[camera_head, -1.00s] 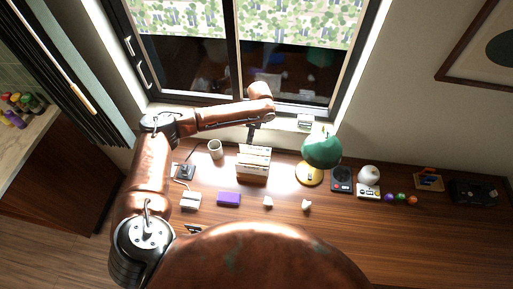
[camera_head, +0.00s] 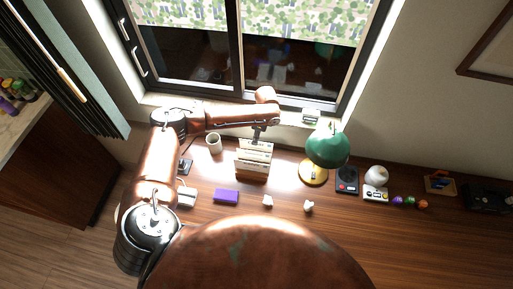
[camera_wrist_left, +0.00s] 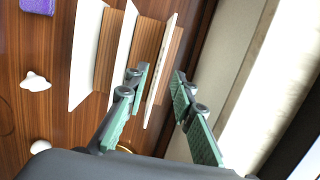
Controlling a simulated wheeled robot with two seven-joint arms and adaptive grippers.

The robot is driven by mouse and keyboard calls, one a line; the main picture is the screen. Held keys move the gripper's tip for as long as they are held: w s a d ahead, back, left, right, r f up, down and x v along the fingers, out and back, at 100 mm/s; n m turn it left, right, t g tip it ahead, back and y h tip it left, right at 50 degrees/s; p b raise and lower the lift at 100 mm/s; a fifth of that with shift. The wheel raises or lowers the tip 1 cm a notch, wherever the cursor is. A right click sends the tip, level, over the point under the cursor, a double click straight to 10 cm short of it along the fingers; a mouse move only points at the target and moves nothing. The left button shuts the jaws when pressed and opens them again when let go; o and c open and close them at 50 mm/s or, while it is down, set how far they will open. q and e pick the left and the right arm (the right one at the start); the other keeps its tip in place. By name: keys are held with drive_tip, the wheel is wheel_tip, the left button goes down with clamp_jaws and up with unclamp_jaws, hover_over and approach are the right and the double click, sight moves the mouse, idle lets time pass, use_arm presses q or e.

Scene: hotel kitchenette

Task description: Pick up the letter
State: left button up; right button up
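The letters are pale upright sheets (camera_wrist_left: 88,50) in a wooden letter rack (camera_head: 251,174) on the desk, below the window. In the left wrist view, several white sheets stand apart between brown wooden dividers (camera_wrist_left: 140,48). My left gripper (camera_head: 257,139) is over the back of the rack, pointing down. In the left wrist view my left gripper (camera_wrist_left: 159,74) is open. Its green-padded fingers lie on either side of the rearmost thin pale sheet (camera_wrist_left: 168,45), with gaps showing. Contact is not visible. My right gripper is not in view.
A white mug (camera_head: 214,144) stands left of the rack and a green lamp (camera_head: 328,147) to its right. A purple box (camera_head: 226,196) and small white pieces (camera_head: 268,201) lie in front. The window (camera_head: 275,60) is close behind.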

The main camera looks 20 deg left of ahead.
sight(256, 147)
use_arm(q)
drive_tip(key=shift+f, duration=1.95)
drive_tip(key=shift+c, duration=0.4)
clamp_jaws()
